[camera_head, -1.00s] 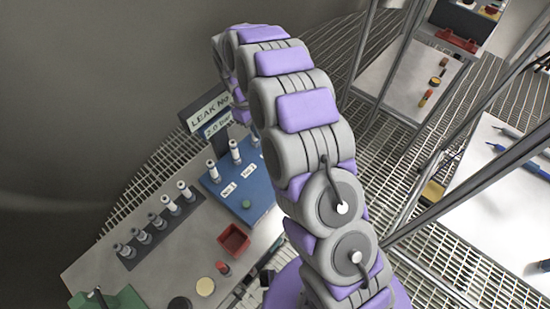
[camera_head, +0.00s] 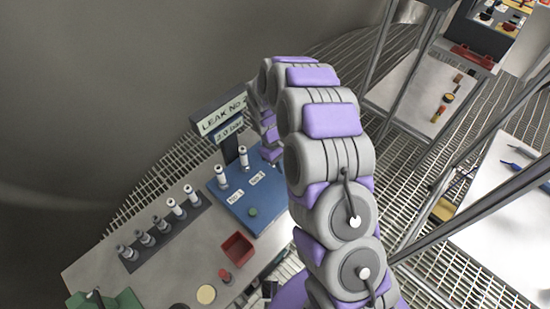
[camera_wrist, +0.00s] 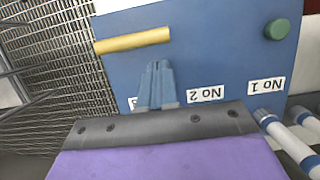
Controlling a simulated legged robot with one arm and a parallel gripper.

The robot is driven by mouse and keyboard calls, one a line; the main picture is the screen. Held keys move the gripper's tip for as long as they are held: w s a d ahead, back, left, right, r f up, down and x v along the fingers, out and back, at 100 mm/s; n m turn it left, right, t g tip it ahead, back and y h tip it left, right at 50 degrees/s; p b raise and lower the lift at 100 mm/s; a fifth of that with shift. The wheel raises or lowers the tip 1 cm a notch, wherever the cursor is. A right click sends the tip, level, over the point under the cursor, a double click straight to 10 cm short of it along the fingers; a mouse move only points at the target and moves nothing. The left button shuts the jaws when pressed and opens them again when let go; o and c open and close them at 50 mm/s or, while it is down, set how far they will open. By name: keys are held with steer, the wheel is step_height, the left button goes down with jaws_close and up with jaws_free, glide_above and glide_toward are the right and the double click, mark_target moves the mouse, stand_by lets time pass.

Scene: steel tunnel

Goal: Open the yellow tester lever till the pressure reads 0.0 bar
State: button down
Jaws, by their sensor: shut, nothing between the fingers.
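The yellow tester lever (camera_wrist: 132,41) lies across the edge of the blue tester board (camera_wrist: 215,50) in the wrist view. My gripper (camera_wrist: 157,66) is shut and empty over the board, its tips just below the lever's right end in the picture; I cannot tell whether they touch. In the head view my arm hides the lever and gripper. The blue board (camera_head: 232,205) shows there with a green knob (camera_head: 252,212). The pressure display (camera_head: 229,131), under the "LEAK No" sign (camera_head: 222,117), shows a small bar value whose first digit is unclear, perhaps 2.0.
Two white-capped fittings stand on the board by labels No 1 and No 2 (camera_wrist: 206,93). A dark rack (camera_head: 160,238) holds several more. A red tray (camera_head: 237,248) sits in front. Steel posts and another workbench (camera_head: 500,210) stand to the right.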

steer(key=shift+s+d+f, duration=0.15)
steer(key=shift+s+d, duration=0.35)
steer(key=shift+d, duration=0.05)
steer(key=shift+s+n+p, duration=0.2)
steer(key=shift+n+p, duration=0.15)
steer(key=shift+n, duration=0.15)
